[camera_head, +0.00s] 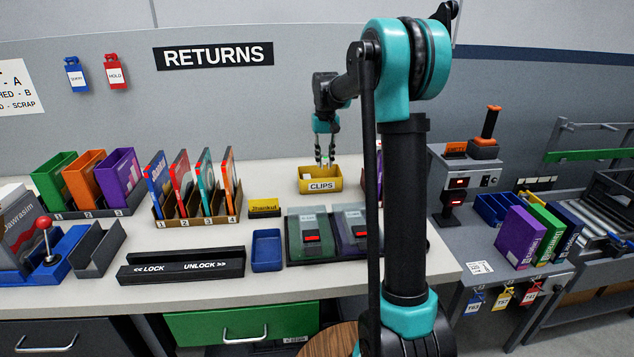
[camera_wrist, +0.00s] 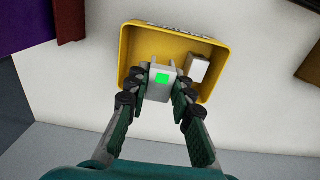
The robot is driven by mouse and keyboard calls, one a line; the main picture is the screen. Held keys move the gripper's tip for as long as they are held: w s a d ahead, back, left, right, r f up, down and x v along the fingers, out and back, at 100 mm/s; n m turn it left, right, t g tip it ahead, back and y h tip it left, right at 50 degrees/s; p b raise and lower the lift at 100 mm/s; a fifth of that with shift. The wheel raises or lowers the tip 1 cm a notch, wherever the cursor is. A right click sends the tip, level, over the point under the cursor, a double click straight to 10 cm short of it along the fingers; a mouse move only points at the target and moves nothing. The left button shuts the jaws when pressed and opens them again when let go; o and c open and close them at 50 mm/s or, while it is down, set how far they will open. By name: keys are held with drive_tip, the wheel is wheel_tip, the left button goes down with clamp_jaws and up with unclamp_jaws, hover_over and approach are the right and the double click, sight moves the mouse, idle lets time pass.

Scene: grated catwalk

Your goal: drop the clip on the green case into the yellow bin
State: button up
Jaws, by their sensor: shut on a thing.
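The yellow bin (camera_head: 321,184) labelled CLIPS stands on the bench below my gripper. It also shows in the wrist view (camera_wrist: 136,35). My gripper (camera_head: 325,160) is above the bin. In the wrist view my gripper (camera_wrist: 160,92) is shut on a grey clip (camera_wrist: 161,90) with a bright green patch, held over the near part of the bin opening. The green case (camera_head: 308,222) lies on the bench in front of the bin, with a dark piece bearing a red mark on it.
A white block (camera_wrist: 198,68) lies inside the bin at the right. A second case (camera_head: 350,216), dark purple, lies right of the green one. A yellow block (camera_head: 264,207) and a rack of upright cases (camera_head: 195,210) stand to the left. A blue tray (camera_head: 267,250) is nearer the front.

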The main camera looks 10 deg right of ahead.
drive_tip(key=shift+f, duration=1.75)
drive_tip(key=o, duration=1)
drive_tip(key=shift+c, duration=0.2)
wheel_tip(320, 180, up, 12)
drive_tip(key=shift+r, duration=0.1)
drive_tip(key=shift+s, duration=0.1)
